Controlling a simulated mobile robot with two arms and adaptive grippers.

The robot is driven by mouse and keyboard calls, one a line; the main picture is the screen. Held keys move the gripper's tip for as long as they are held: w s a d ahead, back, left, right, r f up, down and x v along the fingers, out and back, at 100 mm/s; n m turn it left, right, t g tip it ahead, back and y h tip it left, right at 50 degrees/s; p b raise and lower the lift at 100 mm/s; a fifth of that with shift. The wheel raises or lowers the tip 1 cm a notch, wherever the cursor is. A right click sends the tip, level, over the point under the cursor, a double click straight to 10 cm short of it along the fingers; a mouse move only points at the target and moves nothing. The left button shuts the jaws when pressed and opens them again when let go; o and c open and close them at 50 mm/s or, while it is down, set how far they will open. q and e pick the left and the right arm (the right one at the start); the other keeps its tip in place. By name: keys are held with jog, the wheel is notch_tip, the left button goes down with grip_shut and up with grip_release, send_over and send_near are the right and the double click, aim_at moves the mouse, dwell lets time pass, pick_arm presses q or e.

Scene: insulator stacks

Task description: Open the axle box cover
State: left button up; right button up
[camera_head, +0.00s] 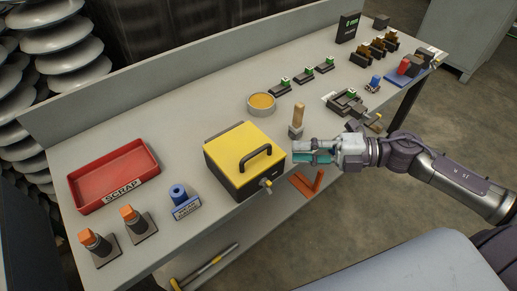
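The axle box (222,180) stands on the grey bench near its front edge. Its yellow cover (230,150) lies flat on top and looks closed. A black arched handle (262,155) rises from the cover, and a small latch or tap (265,184) sticks out of the box's front side. My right gripper (297,152) is just right of the box, pointing left toward the handle. It is apart from the handle, and its fingers look open with nothing held. My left gripper is not in view.
On the grey bench (215,105), a wooden-handled tool (298,118) stands behind my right gripper. An orange bracket (308,183) lies at the front edge. A round tin (261,104) is behind the box. A red scrap tray (112,174) and blue part (180,200) are left.

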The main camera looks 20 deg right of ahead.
aim_at(257, 150)
jog(key=p+x, duration=0.1)
jog(key=x, duration=0.7)
jog(key=shift+w+a+p, duration=0.3)
jog(key=shift+w+p, duration=0.05)
jog(key=shift+w+a+f, duration=0.2)
jog(key=shift+w+a, duration=0.05)
jog(key=shift+a, duration=0.4)
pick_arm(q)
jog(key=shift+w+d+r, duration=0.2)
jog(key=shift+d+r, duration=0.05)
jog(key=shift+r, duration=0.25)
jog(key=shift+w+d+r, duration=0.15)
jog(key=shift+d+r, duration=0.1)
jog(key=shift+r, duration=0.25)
pick_arm(e)
jog(key=shift+c, duration=0.4)
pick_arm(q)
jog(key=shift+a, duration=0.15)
pick_arm(e)
grip_shut()
